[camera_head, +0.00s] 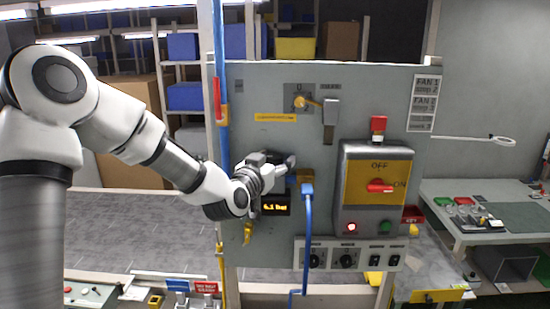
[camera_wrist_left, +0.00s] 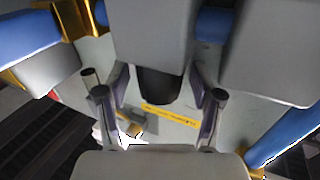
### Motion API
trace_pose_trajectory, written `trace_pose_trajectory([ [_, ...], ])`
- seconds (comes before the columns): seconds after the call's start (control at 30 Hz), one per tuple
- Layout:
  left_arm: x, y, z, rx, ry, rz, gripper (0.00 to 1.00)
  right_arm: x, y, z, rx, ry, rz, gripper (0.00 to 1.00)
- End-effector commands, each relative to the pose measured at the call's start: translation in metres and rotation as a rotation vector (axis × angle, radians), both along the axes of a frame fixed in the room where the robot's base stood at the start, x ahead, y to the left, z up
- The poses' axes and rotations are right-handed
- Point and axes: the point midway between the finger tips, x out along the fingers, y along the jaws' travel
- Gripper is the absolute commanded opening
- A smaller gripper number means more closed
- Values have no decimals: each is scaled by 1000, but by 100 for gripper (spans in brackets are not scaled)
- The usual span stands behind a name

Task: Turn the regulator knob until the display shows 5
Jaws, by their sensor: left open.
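The display (camera_head: 275,207) on the grey panel is lit with yellow characters that look like 6.1 bar. The regulator sits just above it, mostly hidden in the head view by my left gripper (camera_head: 283,166). In the left wrist view the dark round regulator knob (camera_wrist_left: 160,86) is between the two fingers of my left gripper (camera_wrist_left: 158,97). The fingers are open, one on each side, with gaps showing between them and the knob. My right gripper is not in view.
A blue hose (camera_head: 308,235) hangs right of the display, and a blue pipe (camera_head: 222,110) runs up the panel's left edge. A switch box (camera_head: 377,160) with a red handle (camera_head: 380,186) stands out to the right. A row of knobs and switches (camera_head: 346,254) lies below.

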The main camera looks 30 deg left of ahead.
Motion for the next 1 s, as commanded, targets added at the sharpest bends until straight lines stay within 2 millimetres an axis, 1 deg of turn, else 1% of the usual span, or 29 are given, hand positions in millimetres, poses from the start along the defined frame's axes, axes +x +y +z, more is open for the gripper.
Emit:
trace_pose_trajectory([
  [0.03, 0, 0, 0, 0, 0, 0, 66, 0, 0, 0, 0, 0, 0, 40],
  [0.07, 0, 0, 0, 0, 0, 0, 63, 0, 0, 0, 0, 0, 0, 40],
  [0.1, 0, 0, 0, 0, 0, 0, 49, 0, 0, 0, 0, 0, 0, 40],
  [0.17, 0, 0, 0, 0, 0, 0, 27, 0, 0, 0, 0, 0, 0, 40],
  [0.2, 0, 0, 0, 0, 0, 0, 13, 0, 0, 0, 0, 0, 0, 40],
  [0.23, 0, 0, 0, 0, 0, 0, 6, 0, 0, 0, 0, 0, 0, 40],
  [0.33, 0, 0, 0, 0, 0, 0, 6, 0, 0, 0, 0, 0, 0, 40],
  [0.57, 0, -1, -3, 5, -1, 68, 6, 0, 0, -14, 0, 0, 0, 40],
  [0.83, 0, 0, -1, 3, 2, 78, 6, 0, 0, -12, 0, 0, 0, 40],
  [0.87, 0, 0, -1, 3, 2, 78, 47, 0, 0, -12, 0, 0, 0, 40],
  [0.9, 0, 0, -1, 2, 2, 78, 62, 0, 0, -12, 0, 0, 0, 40],
  [0.93, 0, 0, -1, 2, 2, 78, 66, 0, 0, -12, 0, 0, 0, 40],
  [1.0, 0, 0, -1, 2, 2, 78, 66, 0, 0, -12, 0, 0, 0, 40],
])
